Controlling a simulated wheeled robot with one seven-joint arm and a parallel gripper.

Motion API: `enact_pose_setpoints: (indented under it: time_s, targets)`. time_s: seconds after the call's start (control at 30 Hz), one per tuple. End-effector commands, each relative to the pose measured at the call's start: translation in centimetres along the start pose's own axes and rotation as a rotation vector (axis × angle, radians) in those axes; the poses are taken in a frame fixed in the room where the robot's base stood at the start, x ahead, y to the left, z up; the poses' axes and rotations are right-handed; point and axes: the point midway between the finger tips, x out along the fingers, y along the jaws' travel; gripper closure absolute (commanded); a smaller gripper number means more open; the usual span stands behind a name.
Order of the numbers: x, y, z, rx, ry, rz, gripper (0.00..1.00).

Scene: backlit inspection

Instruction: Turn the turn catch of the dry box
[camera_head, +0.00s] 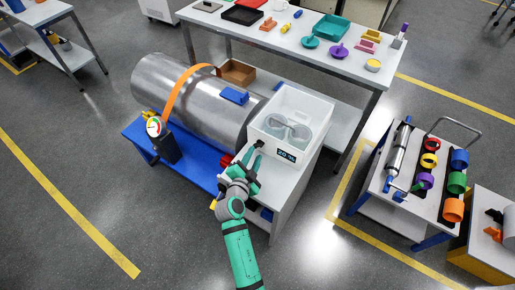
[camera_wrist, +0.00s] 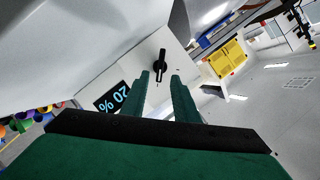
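In the head view the catch (camera_head: 260,144) is a dark spot at the box's front left. My gripper (camera_head: 254,158) is at that front face. In the wrist view my gripper (camera_wrist: 160,77) is open, its green fingertips either side of the catch's lower end, with gaps visible. I cannot tell the exact depth between them.
A large metal cylinder (camera_head: 190,95) with an orange strap lies left of the box, on a blue stand with a gauge (camera_head: 155,127). A table (camera_head: 270,37) with colored parts stands behind. A cart (camera_head: 400,205) with colored rings is at right. Floor at front left is clear.

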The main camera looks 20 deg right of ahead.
Motion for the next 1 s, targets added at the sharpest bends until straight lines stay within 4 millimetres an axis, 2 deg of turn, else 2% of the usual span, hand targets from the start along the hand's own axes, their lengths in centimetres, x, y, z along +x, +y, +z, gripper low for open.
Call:
enact_pose_setpoints:
  time_s: [0.1, 0.3, 0.47, 0.73, 0.77, 0.8, 0.87, 1.0]
  targets:
    - [2.1, -0.1, 0.0, 0.002, 0.001, 0.000, 0.73]
    - [4.5, 0.0, 0.0, 0.001, 0.000, 0.000, 0.73]
    - [5.3, 0.0, 0.0, 0.000, 0.000, -0.001, 0.73]
    - [5.4, 0.0, 0.0, -0.001, 0.000, -0.001, 0.73]
    - [5.4, 0.0, 0.0, -0.001, -0.001, -0.001, 0.77]
    - [5.4, 0.0, 0.0, -0.001, -0.001, -0.001, 0.87]
    - [5.4, 0.0, 0.0, -0.001, -0.001, -0.001, 1.00]
    - [5.4, 0.0, 0.0, -0.001, -0.001, -0.001, 1.00]
